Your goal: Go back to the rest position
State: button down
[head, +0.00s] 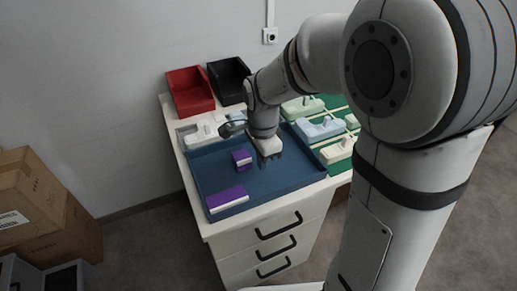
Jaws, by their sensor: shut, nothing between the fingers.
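My gripper (270,160) points down over the blue tray (283,180) on the white cabinet. It is shut and holds nothing. A small purple and white box (241,160) stands in the tray just left of my gripper, apart from it. A longer purple and white box (228,198) lies near the tray's front left corner. My arm reaches in from the right and hides part of the cabinet top.
A red bin (190,92) and a black bin (229,80) stand at the back left. Pale devices (318,129) sit on green mats to the right. A grey tray with a white device (204,131) lies behind the blue tray. Cardboard cartons (35,205) stand at left.

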jog(key=s+d+r+n+t+p, duration=0.2)
jog(key=s+d+r+n+p, duration=0.1)
jog(key=s+d+r+n, duration=0.7)
jog(key=s+d+n, duration=0.1)
jog(key=s+n, duration=0.2)
jog(key=shift+r+n+t, duration=0.15)
jog(key=shift+n+t, duration=0.15)
jog(key=shift+n, duration=0.1)
